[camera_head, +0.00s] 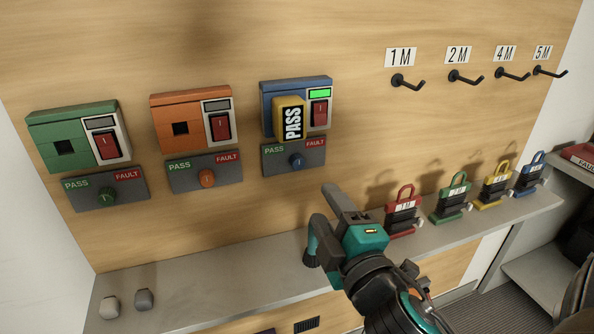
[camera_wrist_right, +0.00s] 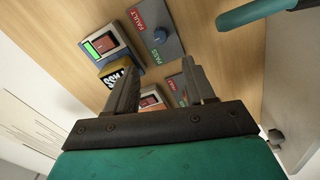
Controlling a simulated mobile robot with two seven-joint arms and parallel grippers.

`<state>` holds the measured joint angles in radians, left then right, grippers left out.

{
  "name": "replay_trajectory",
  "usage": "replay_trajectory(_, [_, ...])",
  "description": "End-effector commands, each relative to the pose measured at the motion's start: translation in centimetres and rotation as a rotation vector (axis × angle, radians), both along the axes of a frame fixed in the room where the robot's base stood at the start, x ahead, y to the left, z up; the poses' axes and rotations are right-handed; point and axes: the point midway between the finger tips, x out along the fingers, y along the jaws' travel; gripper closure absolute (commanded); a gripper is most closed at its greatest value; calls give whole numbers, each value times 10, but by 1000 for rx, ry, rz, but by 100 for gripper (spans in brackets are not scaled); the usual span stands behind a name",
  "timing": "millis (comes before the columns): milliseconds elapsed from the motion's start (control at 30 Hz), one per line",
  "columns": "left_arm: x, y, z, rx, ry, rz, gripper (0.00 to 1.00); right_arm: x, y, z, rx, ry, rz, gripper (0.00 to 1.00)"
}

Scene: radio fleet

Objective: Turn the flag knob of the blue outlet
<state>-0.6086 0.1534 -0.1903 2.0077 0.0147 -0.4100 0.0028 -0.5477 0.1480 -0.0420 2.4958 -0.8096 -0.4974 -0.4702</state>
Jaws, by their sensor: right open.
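The blue outlet (camera_head: 266,95) is at the right end of a row of outlets on the wooden wall. Its small indicator is lit green, beside a red rocker switch. A yellow block marked PASS (camera_head: 290,118) sits in its left part. Below it is a grey plate (camera_head: 273,165) marked PASS and FAULT with the blue flag knob (camera_head: 297,160); where its flag points is too small to tell. My right gripper (camera_head: 324,220) is open and empty, below and right of the knob, apart from it. The wrist view shows the knob (camera_wrist_right: 160,37) beyond the open fingers (camera_wrist_right: 162,72).
Orange (camera_head: 181,127) and green (camera_head: 66,147) outlets with their own knob plates are at left. Several coloured padlock-like tester plugs, such as the red one (camera_head: 404,207), stand on the grey ledge (camera_head: 215,288) at right. Labelled hooks (camera_head: 407,82) hang empty above them.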

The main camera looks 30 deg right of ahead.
Motion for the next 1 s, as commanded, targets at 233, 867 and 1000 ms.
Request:
replay_trajectory(233, [0, -4, 1, -9, 4, 0, 100, 34, -8, 3, -3, -1, 2, 46])
replay_trajectory(867, [0, 0, 2, -3, -2, 10, 100, 115, -27, 5, -1, 2, 1, 46])
replay_trajectory(1000, [0, 1, 2, -2, -1, 10, 100, 117, -28, 5, 0, 3, 1, 46])
